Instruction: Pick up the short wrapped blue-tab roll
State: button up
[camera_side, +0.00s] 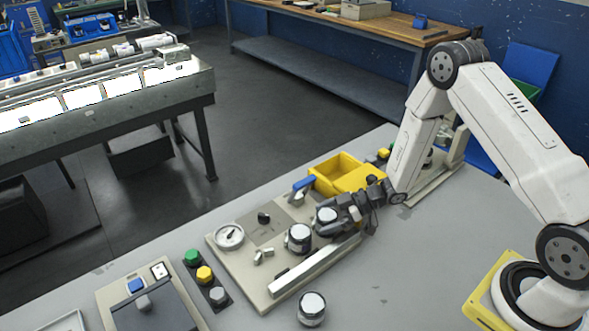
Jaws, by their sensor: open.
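Three short dark rolls with pale tops show on and by the beige fixture plate (233,262). One roll (327,216) is at the tips of my gripper (333,221). My gripper is open and reaches in from the right, low over the plate; I cannot tell whether its fingers touch that roll. A second roll (299,239) stands upright just left of it. A third roll (311,309) stands on the grey table in front. No blue tab can be made out on any roll, so I cannot tell which is the blue-tab one.
A metal rail (315,265) runs along the plate's front edge. A gauge (229,236) and a blue-handled part (302,186) are on the plate. A yellow bin (340,170) stands behind my gripper. Coloured buttons (204,274) lie left. The table's front right is clear.

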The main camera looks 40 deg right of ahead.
jog(key=c, duration=1.2)
jog(key=shift+r, duration=0.1)
jog(key=shift+r, duration=0.65)
jog(key=s+r, duration=0.3)
jog(key=s, duration=0.1)
jog(key=s+r, duration=0.4)
jog(key=s, duration=0.1)
jog(key=s+r, duration=0.4)
jog(key=s, duration=0.1)
jog(key=shift+d+r, duration=0.25)
jog(key=shift+d, duration=0.1)
